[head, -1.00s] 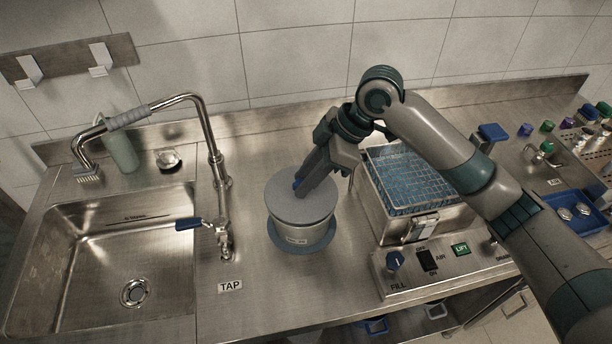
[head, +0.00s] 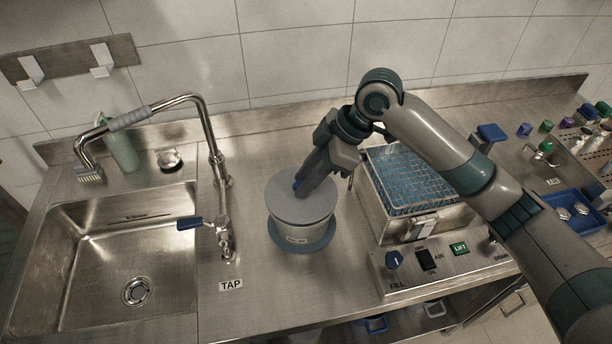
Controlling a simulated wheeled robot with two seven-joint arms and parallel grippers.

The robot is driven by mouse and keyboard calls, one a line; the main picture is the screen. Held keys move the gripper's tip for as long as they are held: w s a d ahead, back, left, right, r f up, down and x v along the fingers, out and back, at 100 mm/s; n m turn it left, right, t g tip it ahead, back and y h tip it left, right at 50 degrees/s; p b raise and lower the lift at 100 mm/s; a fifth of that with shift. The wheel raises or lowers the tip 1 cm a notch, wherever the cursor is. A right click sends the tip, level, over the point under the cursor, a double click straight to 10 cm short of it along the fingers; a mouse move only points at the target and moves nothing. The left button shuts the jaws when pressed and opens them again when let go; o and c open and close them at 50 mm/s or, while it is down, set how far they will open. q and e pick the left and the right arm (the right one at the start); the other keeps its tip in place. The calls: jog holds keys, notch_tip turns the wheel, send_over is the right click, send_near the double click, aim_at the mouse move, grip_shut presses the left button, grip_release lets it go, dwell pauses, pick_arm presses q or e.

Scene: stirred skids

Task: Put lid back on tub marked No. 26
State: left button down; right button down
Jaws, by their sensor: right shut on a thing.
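A round metal tub (head: 309,235) with a small label on its front stands on a blue round base (head: 283,245) on the steel counter. The label is too small to read surely. A grey lid (head: 290,212) lies over the tub's top and looks level; I cannot tell whether it is fully seated. My right gripper (head: 299,188) comes down from the upper right and is shut on the lid's blue knob, which the fingers mostly hide. My left gripper is not in view.
A sink (head: 70,255) with a tall tap (head: 215,165) and blue lever (head: 190,223) is at left. A steel tank (head: 395,228) with a wire basket (head: 408,180) stands close to the right, behind a control panel (head: 440,262). The counter in front of the tub is clear.

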jog(key=shift+f+p, duration=0.45)
jog(key=shift+f, duration=0.2)
dwell(1.7)
jog(key=shift+f+p, duration=0.1)
jog(key=shift+p, duration=0.75)
dwell(1.2)
jog(key=c, duration=0.9)
grip_release()
jog(key=shift+r+p, duration=3.55)
grip_shut()
